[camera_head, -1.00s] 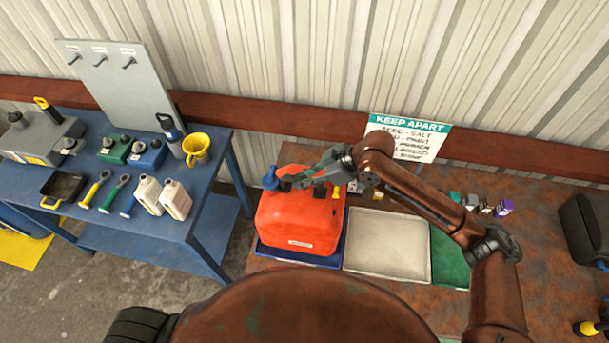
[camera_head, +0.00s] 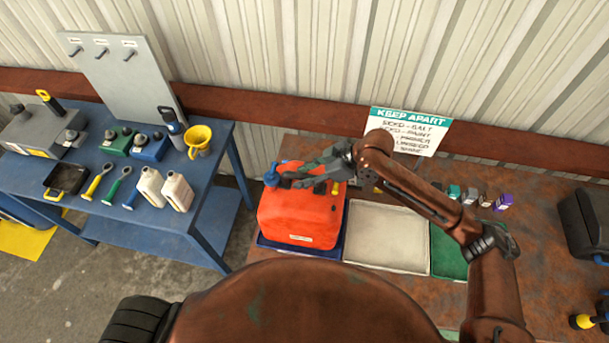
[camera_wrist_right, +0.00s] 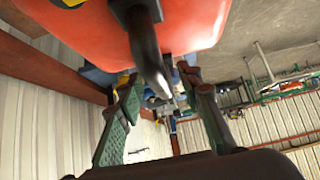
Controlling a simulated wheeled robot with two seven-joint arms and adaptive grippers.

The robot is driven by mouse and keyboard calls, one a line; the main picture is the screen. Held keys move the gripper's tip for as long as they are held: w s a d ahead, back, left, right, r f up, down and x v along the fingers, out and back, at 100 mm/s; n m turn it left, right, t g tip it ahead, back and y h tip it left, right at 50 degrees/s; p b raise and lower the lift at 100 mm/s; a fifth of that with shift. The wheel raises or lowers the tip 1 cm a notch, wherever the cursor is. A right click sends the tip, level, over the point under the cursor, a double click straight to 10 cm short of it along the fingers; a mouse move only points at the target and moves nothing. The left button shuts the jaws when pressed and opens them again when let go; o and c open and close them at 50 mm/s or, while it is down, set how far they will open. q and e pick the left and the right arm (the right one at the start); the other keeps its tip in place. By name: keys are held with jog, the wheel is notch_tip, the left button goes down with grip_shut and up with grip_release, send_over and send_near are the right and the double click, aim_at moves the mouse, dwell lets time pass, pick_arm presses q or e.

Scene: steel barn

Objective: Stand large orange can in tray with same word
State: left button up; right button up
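The large orange can (camera_head: 300,215) stands upright in the blue tray (camera_head: 268,247), the leftmost of three trays on the rusty bench. It has a blue cap (camera_head: 271,175) and a small pale label on its front, too small to read. My right gripper (camera_head: 298,178) is over the top of the can, close to its handle. In the right wrist view its two fingers (camera_wrist_right: 165,110) are spread apart, and the orange can (camera_wrist_right: 185,25) fills the top. Any word on the blue tray is hidden or unreadable. My left gripper is not in view.
An empty white tray (camera_head: 387,237) and a green tray (camera_head: 447,252) lie right of the blue one. Small bottles (camera_head: 470,195) stand behind. A "KEEP APART" sign (camera_head: 408,130) is at the wall. A blue table (camera_head: 100,205) with tools and jugs stands left.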

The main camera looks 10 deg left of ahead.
jog(key=b+v, duration=0.2)
jog(key=v, duration=1)
